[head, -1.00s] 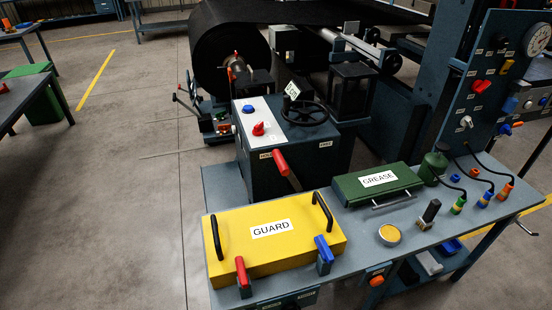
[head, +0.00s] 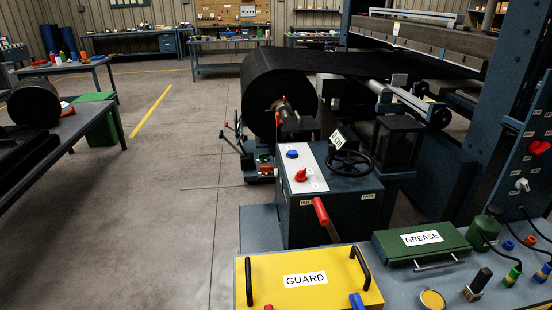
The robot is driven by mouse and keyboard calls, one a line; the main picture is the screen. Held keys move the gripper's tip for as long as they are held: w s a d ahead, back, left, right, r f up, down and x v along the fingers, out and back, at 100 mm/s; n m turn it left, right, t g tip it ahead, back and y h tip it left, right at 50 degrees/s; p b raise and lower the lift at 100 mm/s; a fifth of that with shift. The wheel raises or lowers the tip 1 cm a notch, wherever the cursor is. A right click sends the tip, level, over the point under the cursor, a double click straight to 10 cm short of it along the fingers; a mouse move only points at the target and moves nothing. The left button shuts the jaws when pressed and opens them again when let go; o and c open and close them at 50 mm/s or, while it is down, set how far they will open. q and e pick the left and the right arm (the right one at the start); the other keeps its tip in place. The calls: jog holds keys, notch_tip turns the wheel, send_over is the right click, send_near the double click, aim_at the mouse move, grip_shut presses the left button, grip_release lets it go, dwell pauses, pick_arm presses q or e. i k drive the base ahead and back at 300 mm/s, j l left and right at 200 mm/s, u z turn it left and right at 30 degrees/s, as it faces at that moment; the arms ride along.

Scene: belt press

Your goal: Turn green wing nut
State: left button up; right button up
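I cannot make out a green wing nut for certain. A small stand (head: 260,165) beside the big black belt roll (head: 256,95) carries small red and orange parts, too small to tell apart. The roll sits on a shaft with a red-tipped part (head: 281,105) at its near end. Neither of my grippers is in view.
A control box (head: 335,205) with a red knob, blue button and handwheel stands in front of the roll. Nearer are a yellow GUARD cover (head: 260,278), a green GREASE box (head: 386,247) and a green bottle (head: 486,228). Open floor (head: 170,220) lies left.

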aim_at(263, 157)
jog(key=j, duration=0.45)
jog(key=k+j+z, duration=0.1)
jog(key=j, duration=0.3)
jog(key=i+j+z, duration=0.2)
jog(key=j+z, duration=0.15)
jog(key=j, duration=0.45)
jog(key=i+j+z, duration=0.15)
jog(key=j+z, duration=0.25)
jog(key=j, duration=0.4)
jog(key=j+z, duration=0.35)
jog(key=j, duration=0.5)
